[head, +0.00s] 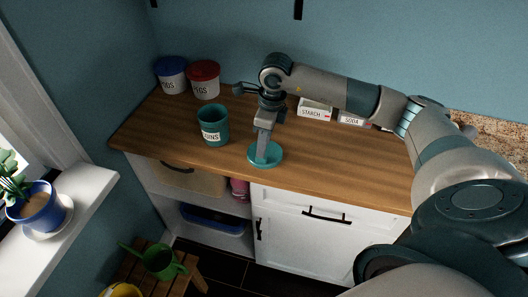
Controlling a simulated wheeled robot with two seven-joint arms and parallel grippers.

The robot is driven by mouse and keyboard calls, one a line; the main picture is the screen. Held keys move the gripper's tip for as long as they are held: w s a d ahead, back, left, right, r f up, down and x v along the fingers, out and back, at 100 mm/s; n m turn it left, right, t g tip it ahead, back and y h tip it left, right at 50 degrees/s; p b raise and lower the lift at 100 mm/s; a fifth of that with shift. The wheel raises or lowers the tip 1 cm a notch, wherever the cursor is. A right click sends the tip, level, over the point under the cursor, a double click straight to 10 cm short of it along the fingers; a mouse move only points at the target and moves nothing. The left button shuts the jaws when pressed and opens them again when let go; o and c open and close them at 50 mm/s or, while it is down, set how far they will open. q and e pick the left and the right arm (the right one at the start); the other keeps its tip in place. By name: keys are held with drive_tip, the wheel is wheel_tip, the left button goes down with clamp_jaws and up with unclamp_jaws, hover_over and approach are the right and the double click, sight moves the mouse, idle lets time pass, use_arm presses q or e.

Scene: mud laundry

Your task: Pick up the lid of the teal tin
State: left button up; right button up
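The teal tin (213,132), labelled "COINS" or similar, stands upright on the wooden counter with its top open. Its round teal lid (274,160) is to the right of it, at or just above the counter near the front edge. My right gripper (264,151) points down over the lid's middle, with its fingertips at the lid. The fingers show edge-on, so I cannot tell whether they are closed on it. Any knob is hidden by the fingers. My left gripper is not in view.
A blue-lidded tin (172,80) and a red-lidded tin (204,84) stand at the counter's back left. Boxes marked STARCH (314,112) and SODA (352,121) stand at the back, partly behind my arm. The counter (335,165) right of the lid is clear.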

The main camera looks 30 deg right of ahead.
sight(273, 157)
wheel_tip(273, 157, down, 2)
drive_tip(key=shift+w+a+p, duration=0.1)
drive_tip(key=shift+a+p, duration=0.05)
drive_tip(key=shift+p, duration=1.05)
wheel_tip(273, 157, down, 2)
drive_tip(key=shift+w+p, duration=0.1)
drive_tip(key=shift+p, duration=0.45)
drive_tip(key=shift+w+a+f, duration=0.1)
drive_tip(key=shift+f, duration=0.5)
clamp_jaws()
